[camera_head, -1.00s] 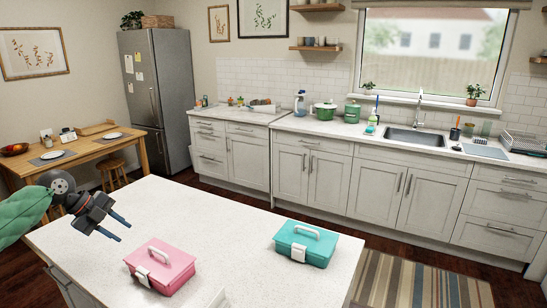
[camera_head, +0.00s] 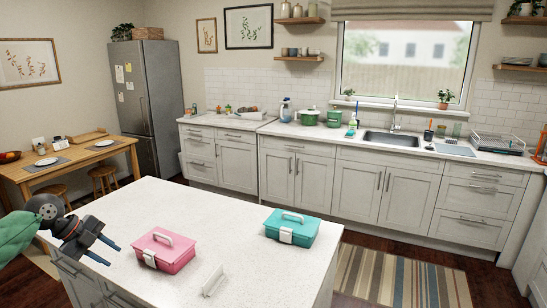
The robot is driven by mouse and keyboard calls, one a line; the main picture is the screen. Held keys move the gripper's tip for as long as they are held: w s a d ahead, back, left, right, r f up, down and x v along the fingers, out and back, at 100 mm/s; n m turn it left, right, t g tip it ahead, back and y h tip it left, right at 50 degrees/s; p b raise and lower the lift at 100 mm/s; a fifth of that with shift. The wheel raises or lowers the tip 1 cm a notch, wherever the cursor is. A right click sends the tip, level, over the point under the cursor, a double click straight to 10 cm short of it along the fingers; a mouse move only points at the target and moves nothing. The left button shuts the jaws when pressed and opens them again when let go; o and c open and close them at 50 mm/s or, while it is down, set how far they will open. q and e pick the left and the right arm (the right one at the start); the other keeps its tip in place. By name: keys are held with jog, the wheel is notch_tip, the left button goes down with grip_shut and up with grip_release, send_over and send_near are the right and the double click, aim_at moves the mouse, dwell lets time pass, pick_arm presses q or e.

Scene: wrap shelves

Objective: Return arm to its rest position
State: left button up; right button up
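My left gripper (camera_head: 108,252) comes in from the left, above the left part of the white island counter (camera_head: 150,207). Its two blue-tipped fingers are spread apart with nothing between them. It is left of the pink box and apart from it. The pink box (camera_head: 165,250), with a pale handle and latch, sits closed on the counter. A teal box (camera_head: 291,227) with a white handle and latch sits closed further right on the counter. My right gripper is not in view.
A small white upright piece (camera_head: 213,281) shows on the counter near its front. A striped rug (camera_head: 400,278) lies on the floor right of the island. A wooden table (camera_head: 80,165) stands at the left, by the grey fridge (camera_head: 147,105). The counter's far left part is clear.

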pick_arm(q)
jog(key=s+d+f+n+y, duration=0.1)
jog(key=s+d+f+n, duration=0.1)
jog(key=s+d+f, duration=0.45)
jog(key=s+d+f+n, duration=0.15)
jog(key=d+f, duration=0.25)
jog(key=f, duration=0.5)
jog(key=s+d+f+n+y, duration=0.1)
jog(key=s+d+f+n, duration=0.2)
jog(key=d+f, duration=0.4)
jog(key=s+d+f+n+y, duration=0.1)
jog(key=s+d+f+n, duration=0.15)
jog(key=s+n, duration=0.4)
jog(key=s+d+f+n+y, duration=0.2)
jog(key=s+d+n, duration=0.15)
jog(key=s, duration=0.55)
jog(key=s+d+f+n+y, duration=0.1)
jog(key=s+d+f+n, duration=0.1)
jog(key=s+d+n, duration=0.4)
jog(key=s+f+g, duration=0.1)
jog(key=s+f, duration=0.2)
jog(key=f, duration=1.7)
jog(key=s+d+f+m+g, duration=0.1)
jog(key=s+f, duration=0.2)
jog(key=f, duration=1.7)
jog(key=shift+h, duration=0.4)
jog(key=shift+d, duration=0.1)
